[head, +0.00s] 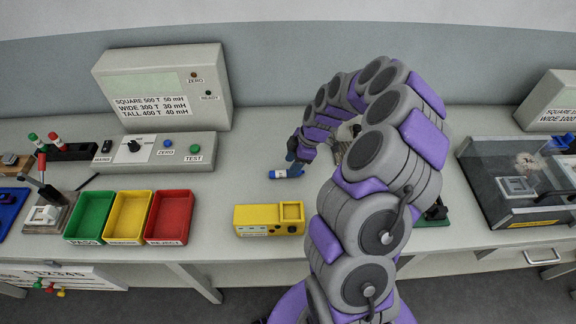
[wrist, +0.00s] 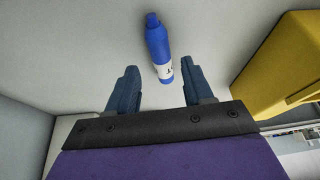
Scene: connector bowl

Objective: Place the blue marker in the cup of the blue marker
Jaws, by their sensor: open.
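The blue marker (head: 285,173) has a blue body with a white band. It lies on the bench left of my arm, behind the yellow box. In the wrist view the marker (wrist: 157,42) lies ahead of my gripper, its white-banded end reaching between the fingertips. My gripper (wrist: 159,72) is open, with a finger on each side and a visible gap to the marker. In the head view my gripper (head: 292,154) is beside the marker, partly hidden by my wrist.
A yellow box (head: 254,219) sits in front of the marker, also at right in the wrist view (wrist: 288,65). Green (head: 91,215), yellow (head: 129,216) and red (head: 169,216) trays stand left of it. A meter (head: 165,90) stands behind. A clear-lidded case is at right.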

